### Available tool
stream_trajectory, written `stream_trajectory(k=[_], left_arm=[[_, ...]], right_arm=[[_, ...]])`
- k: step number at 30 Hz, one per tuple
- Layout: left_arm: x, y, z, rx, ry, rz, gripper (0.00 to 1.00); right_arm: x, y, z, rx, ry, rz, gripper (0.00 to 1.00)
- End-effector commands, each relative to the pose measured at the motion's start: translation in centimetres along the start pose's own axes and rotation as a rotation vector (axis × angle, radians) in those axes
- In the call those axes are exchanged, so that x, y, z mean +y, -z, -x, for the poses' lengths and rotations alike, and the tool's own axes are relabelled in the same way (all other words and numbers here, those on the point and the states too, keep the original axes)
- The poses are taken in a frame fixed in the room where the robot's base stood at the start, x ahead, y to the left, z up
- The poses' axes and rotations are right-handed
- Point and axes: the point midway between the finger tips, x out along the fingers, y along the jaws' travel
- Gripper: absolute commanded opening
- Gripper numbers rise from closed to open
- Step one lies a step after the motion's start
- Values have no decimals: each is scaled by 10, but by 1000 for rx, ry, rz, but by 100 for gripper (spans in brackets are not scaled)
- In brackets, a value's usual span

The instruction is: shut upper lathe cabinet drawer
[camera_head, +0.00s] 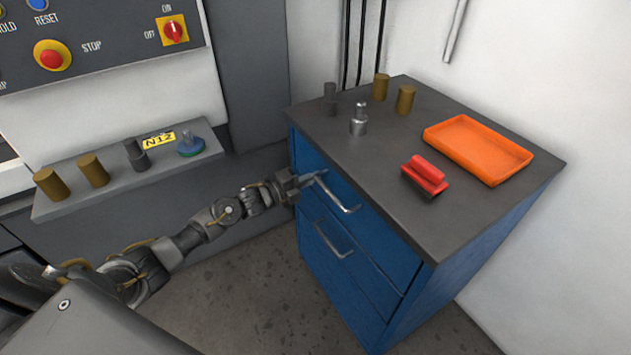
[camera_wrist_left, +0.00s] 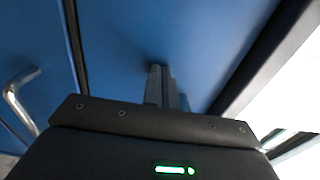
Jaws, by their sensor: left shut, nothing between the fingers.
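The cabinet has a blue upper drawer (camera_head: 366,205) with a silver bar handle (camera_head: 338,195). Its front looks about flush with the cabinet face; I cannot tell whether a small gap is left. My left gripper (camera_head: 306,181) is shut and empty, at the left part of the upper drawer front, by the handle's left end. In the left wrist view its closed fingers (camera_wrist_left: 165,86) point at the blue upper drawer front (camera_wrist_left: 205,40), touching or very close. The upper handle does not show there. My right gripper is out of view.
The lower drawer has its own handle (camera_head: 333,240), also in the left wrist view (camera_wrist_left: 16,95). The grey cabinet top (camera_head: 385,165) bears an orange tray (camera_head: 478,148), a red-handled brush-like tool (camera_head: 426,174) and several metal parts. A lathe shelf (camera_head: 110,190) stands left; floor in front is clear.

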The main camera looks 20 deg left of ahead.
Motion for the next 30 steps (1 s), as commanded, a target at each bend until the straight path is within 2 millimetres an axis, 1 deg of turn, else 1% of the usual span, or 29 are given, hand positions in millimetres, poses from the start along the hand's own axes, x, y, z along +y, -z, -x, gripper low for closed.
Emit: stream_trajectory(k=[1, 11, 14, 17, 22, 24, 30], left_arm=[[-2, -1, -2, -2, 5, -1, 0], [-5, 1, -6, 1, 9, -1, 0], [-6, 1, -4, 2, 10, -1, 0], [-6, 0, 3, 5, 10, -2, 0], [-5, -2, 28, 11, 5, -2, 0], [-1, -3, 47, 11, 4, -4, 0], [0, -2, 90, 12, 2, -2, 0]], right_arm=[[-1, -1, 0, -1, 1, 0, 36], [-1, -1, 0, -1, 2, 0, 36], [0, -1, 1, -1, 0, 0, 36], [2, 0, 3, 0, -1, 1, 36], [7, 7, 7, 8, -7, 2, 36], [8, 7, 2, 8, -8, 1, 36], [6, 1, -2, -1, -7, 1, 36]])
